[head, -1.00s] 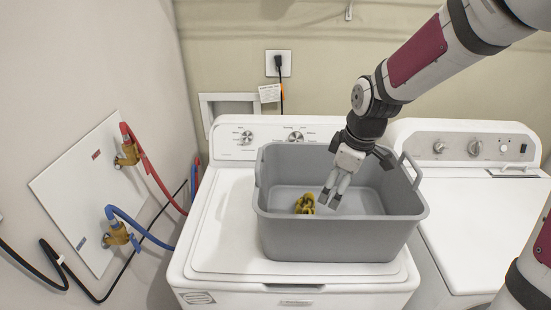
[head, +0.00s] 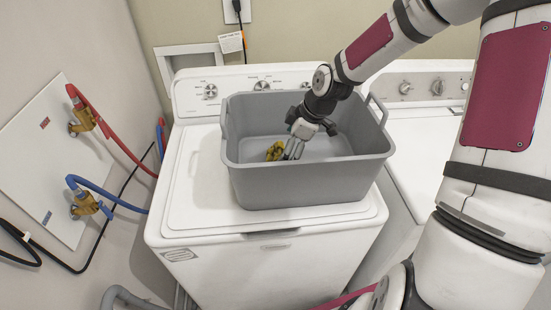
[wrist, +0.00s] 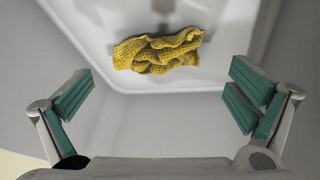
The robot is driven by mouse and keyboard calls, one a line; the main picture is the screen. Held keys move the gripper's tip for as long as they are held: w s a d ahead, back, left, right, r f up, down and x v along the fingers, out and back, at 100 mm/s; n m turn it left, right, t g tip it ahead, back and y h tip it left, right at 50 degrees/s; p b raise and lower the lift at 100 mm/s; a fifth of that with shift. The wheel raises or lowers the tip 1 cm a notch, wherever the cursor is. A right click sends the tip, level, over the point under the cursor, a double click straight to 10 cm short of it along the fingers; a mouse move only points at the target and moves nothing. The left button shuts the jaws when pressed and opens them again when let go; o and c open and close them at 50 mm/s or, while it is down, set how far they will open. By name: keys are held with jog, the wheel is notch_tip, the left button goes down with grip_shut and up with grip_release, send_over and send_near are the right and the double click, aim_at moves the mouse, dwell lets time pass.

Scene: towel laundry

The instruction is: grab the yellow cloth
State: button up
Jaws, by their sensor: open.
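The yellow cloth (head: 275,151) lies crumpled on the floor of the grey tub (head: 310,188). In the wrist view the cloth (wrist: 158,52) shows whole, near the top and a little left of centre. My gripper (head: 291,150) is inside the tub, just right of the cloth in the head view. In the wrist view my gripper (wrist: 158,105) is open, with its green-padded fingers wide apart and nothing between them. The cloth lies beyond the fingertips, apart from them. In the head view the fingers partly cover the cloth's right side.
The tub stands on a white washer (head: 195,195), with walls close around my gripper. A second white machine (head: 420,140) stands at the right. Red (head: 125,145) and blue hoses (head: 105,190) run along the left wall.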

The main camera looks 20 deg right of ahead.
aim_at(279, 154)
jog(key=shift+x, duration=3.05)
jog(key=c, duration=0.9)
